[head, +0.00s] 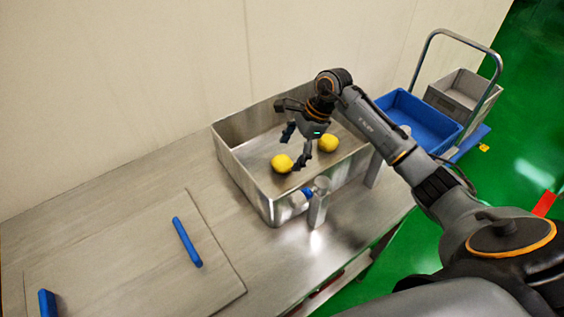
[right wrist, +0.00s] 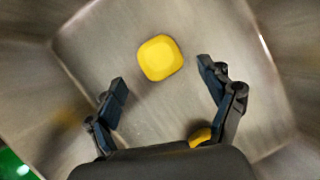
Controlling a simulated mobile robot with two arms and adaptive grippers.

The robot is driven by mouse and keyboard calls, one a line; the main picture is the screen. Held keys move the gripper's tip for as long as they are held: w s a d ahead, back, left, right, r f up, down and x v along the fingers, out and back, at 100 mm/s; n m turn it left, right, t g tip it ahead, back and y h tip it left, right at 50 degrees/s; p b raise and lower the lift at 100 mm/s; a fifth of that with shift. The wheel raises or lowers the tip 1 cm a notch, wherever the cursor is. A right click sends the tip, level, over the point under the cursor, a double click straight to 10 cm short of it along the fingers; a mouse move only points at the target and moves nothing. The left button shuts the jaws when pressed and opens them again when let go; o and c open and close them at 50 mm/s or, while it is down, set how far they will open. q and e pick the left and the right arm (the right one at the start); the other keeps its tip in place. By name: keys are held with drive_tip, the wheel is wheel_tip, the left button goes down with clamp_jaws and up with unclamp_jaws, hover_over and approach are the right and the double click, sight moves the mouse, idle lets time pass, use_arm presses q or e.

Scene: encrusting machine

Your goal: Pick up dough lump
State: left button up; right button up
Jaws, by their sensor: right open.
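Two yellow dough lumps lie on the floor of a metal bin: one at the left (head: 281,163) and one at the right (head: 328,143). My right gripper (head: 294,148) is inside the bin's opening, open and empty, with its fingers close to the left lump. In the right wrist view one rounded yellow lump (right wrist: 160,57) lies ahead, between and slightly beyond the open fingertips (right wrist: 162,76). Part of another lump (right wrist: 200,136) shows by the base of the right finger, mostly hidden by the gripper. My left gripper is not in view.
The metal bin (head: 240,178) has high walls around the lumps and stands on a metal table (head: 130,185). Metal posts stand by its front and right sides. A panel with blue handles (head: 187,242) lies at the left. A blue crate (head: 425,122) sits on a trolley at right.

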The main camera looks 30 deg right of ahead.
sight(287, 159)
drive_tip(key=x, duration=0.4)
drive_tip(key=shift+w+d+p, duration=0.1)
drive_tip(key=shift+p, duration=0.3)
drive_tip(key=c, duration=1.3)
